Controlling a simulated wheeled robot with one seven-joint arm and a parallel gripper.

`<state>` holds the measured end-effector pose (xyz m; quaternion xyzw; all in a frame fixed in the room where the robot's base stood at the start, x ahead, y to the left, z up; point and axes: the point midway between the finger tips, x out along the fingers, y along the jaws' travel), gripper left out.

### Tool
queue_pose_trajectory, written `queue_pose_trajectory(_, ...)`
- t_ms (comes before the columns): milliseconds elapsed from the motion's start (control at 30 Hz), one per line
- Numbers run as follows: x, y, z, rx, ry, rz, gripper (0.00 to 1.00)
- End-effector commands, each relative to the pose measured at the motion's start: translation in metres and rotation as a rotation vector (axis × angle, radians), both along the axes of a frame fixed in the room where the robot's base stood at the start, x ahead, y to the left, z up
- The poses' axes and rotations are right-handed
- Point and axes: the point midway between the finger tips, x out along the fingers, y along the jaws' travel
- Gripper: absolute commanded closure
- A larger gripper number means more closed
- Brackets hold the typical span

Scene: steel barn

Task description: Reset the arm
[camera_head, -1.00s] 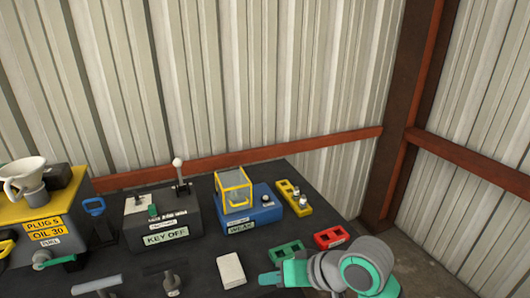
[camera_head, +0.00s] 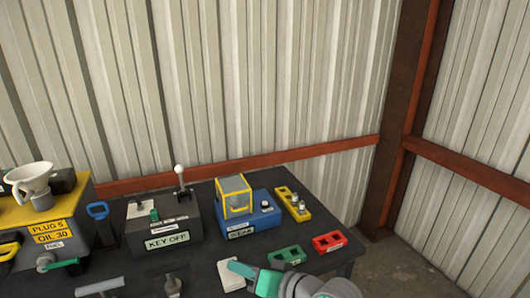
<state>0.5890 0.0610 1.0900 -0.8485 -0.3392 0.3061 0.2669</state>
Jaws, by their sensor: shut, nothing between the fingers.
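My gripper (camera_head: 240,268) is at the bottom centre of the head view, at the front right of the dark table. Its teal fingers are shut with nothing between them and point left. They overlap a white block (camera_head: 227,281) in the picture; I cannot tell whether they touch it. My grey wrist reaches in from the bottom edge, and the rest of my arm is out of view.
On the dark table (camera_head: 205,262) stand a grey KEY OFF box (camera_head: 165,228), a blue box with a yellow frame (camera_head: 262,213), and yellow (camera_head: 291,203), green (camera_head: 289,254) and red (camera_head: 329,242) blocks. A yellow machine with a funnel (camera_head: 50,230) is at the left.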

Motion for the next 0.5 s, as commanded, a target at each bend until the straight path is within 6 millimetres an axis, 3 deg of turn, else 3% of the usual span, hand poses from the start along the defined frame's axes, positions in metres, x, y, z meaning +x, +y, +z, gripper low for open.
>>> queue_pose_trajectory(200,0.014,0.025,-0.001,0.188,-0.095,-0.117,1.0)
queue_pose_trajectory(500,0.015,0.03,-0.031,0.346,-0.166,-0.33,1.0)
